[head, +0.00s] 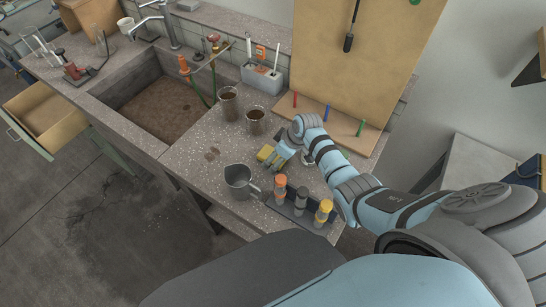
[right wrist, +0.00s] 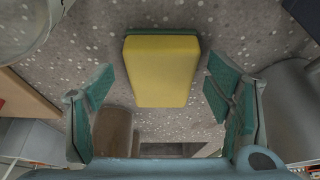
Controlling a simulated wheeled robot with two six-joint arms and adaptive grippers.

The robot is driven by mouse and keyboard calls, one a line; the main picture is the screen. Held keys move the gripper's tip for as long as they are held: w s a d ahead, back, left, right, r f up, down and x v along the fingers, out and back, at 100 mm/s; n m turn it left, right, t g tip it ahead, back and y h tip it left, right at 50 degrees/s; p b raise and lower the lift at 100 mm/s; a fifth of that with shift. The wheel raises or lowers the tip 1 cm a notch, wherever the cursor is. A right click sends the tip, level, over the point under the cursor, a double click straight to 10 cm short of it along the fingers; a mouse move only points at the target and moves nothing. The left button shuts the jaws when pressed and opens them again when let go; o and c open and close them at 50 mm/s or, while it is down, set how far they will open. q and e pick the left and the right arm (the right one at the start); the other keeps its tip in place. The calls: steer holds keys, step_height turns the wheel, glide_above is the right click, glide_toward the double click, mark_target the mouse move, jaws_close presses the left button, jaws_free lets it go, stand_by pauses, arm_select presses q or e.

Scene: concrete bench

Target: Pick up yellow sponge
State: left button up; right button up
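The yellow sponge (head: 265,154) lies on the speckled bench, between the metal pitcher and the wooden board. In the right wrist view the sponge (right wrist: 162,72) is a yellow block with a thin green layer along its upper edge. My right gripper (head: 280,154) is at the sponge and partly covers it in the head view. In the right wrist view the gripper's two green-padded fingers (right wrist: 158,88) are spread wide, one on each side of the sponge, with clear gaps on both sides. Nothing is held. My left gripper is not in view.
A metal pitcher (head: 238,182) stands close in front of the sponge. A rack with orange, grey and yellow-topped containers (head: 301,203) is at the bench's near edge. Two cups of brown contents (head: 229,104) (head: 256,122) stand behind, by the sink (head: 118,97). A wooden board (head: 365,50) rises behind.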

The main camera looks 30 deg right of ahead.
steer(key=shift+s, duration=0.1)
steer(key=c, duration=0.9)
steer(key=shift+r, duration=0.55)
step_height(320, 180, up, 7)
steer(key=shift+r+p, duration=0.1)
steer(key=shift+p, duration=1.15)
step_height(320, 180, up, 12)
glide_above(277, 158)
steer(key=shift+d+p, duration=0.1)
steer(key=shift+p, duration=0.25)
steer(key=o, duration=0.3)
steer(key=c, duration=0.4)
steer(key=shift+d, duration=0.1)
